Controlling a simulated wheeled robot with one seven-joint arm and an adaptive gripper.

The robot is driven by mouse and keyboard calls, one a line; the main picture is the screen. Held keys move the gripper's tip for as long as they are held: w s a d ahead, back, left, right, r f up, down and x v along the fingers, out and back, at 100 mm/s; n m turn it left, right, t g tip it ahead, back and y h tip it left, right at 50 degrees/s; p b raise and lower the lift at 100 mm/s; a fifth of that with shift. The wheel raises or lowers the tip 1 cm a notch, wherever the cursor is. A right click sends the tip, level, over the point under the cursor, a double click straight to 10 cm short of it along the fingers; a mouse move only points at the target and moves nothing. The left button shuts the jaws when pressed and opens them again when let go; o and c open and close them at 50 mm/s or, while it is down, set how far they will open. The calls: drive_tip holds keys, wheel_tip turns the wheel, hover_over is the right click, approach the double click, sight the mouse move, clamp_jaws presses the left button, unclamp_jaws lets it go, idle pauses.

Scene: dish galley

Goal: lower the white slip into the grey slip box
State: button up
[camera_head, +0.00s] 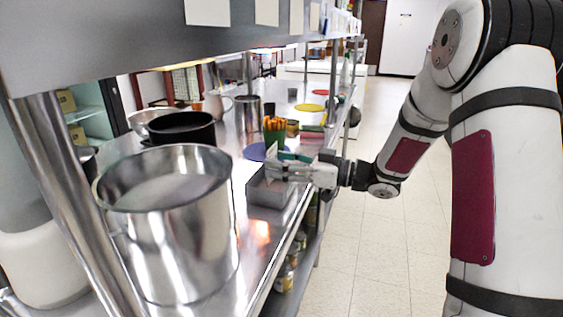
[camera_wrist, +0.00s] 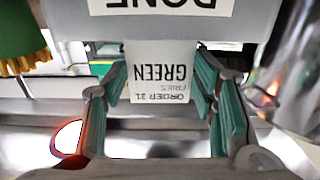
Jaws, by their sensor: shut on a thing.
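The white slip (camera_wrist: 158,72) stands between my gripper's two green-padded fingers in the wrist view. It has dark print, "GREEN" and "ORDER 21", seen upside down. My gripper (camera_wrist: 160,95) is shut on the slip, with one finger at each side edge. In the head view my gripper (camera_head: 279,166) is over the grey slip box (camera_head: 266,197), and a white sliver of the slip (camera_head: 273,153) shows there. A grey wall with a "DONE" label (camera_wrist: 160,4) fills the top of the wrist view. How far the slip's lower end reaches relative to the box rim is hidden.
A large steel pot (camera_head: 170,235) stands left of the box on the steel counter. A green cup of orange sticks (camera_head: 274,136) and a blue disc (camera_head: 258,152) are just behind the box. The upper shelf (camera_head: 140,40) overhangs the counter. The aisle floor at right is clear.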

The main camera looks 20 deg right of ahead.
drive_tip(key=shift+f+b, duration=0.6)
drive_tip(key=shift+f, duration=0.55)
idle(0.5)
drive_tip(key=o, duration=0.7)
drive_tip(key=shift+o, duration=0.2)
drive_tip(key=shift+d, duration=0.1)
